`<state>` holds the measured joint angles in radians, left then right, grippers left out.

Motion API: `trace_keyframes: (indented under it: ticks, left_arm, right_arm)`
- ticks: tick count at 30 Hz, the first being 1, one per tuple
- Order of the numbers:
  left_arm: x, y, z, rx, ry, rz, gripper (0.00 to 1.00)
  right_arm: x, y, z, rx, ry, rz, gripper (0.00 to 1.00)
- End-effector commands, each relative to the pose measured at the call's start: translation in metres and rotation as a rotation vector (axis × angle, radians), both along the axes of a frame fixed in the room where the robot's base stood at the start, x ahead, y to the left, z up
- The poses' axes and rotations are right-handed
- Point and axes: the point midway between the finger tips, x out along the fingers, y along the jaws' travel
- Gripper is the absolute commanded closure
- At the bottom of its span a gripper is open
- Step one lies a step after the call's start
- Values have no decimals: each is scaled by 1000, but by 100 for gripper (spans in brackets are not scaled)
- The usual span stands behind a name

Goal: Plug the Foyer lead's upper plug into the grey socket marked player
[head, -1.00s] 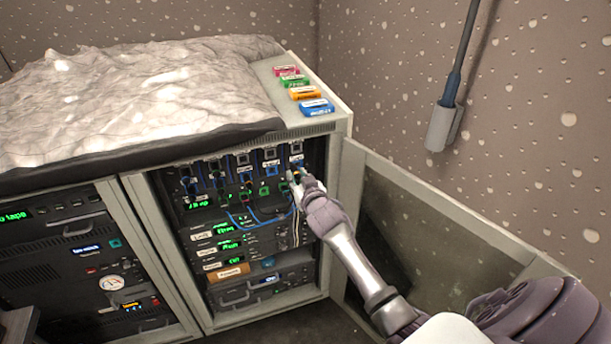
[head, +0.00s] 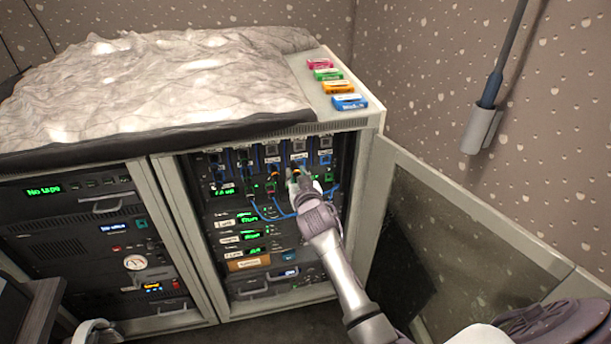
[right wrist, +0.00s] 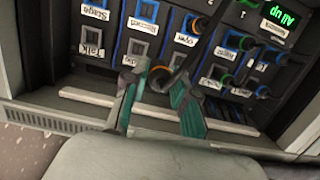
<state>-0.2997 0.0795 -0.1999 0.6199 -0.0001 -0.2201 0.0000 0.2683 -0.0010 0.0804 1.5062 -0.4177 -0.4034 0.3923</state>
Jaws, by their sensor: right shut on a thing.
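My right gripper (head: 297,178) is in front of the upper part of the open rack. In the right wrist view its fingers (right wrist: 160,84) are closed on a dark plug (right wrist: 159,77) with an orange ring. The plug's lead name is not readable. Grey square sockets on blue plates, such as one marked Record (right wrist: 145,28), show in the upside-down wrist view. The player socket's label is too unclear to pick out surely. In the head view a blue lead (head: 268,217) loops below the gripper, which hides part of the panel.
The rack's door (head: 455,225) stands open on the right, beside my right arm. Pink, green, orange and blue cassettes (head: 350,102) lie on the cabinet top. A grey part (head: 95,331), perhaps of my left arm, shows at the bottom left.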

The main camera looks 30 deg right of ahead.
Motion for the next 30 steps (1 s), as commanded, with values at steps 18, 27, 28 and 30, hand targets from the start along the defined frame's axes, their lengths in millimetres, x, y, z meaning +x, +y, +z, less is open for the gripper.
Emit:
trace_keyframes:
  ticks: [18, 27, 28, 30]
  left_arm:
    - [0, 0, -18, 0, 0, 0, 100]
    - [0, 0, -18, 0, 0, 0, 100]
    - [0, 0, -18, 0, 0, 0, 100]
    - [0, 0, -18, 0, 0, 0, 100]
  right_arm:
    - [11, 45, 0, 2, -1, 0, 100]
    - [11, 47, 1, 0, -1, 0, 100]
    - [11, 47, 1, 0, -1, 0, 100]
    - [12, 46, 1, 0, -1, 0, 100]
